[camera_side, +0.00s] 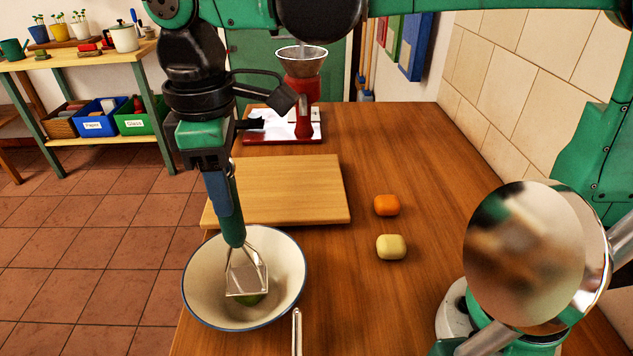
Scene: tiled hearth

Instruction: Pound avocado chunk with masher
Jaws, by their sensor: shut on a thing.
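My gripper (217,168) is shut on the masher, which hangs head down with a green handle (231,217) and a metal wire head (247,273). The masher head is inside a white bowl (204,293) with a dark blue rim, at the front left of the table. A green avocado chunk (250,299) lies in the bowl just below the masher head and is partly hidden by it. I cannot tell whether the head touches the chunk.
A wooden board (290,190) lies behind the bowl. A red stand with a funnel (302,75) is at the back. A round mirror (525,255) is at right.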

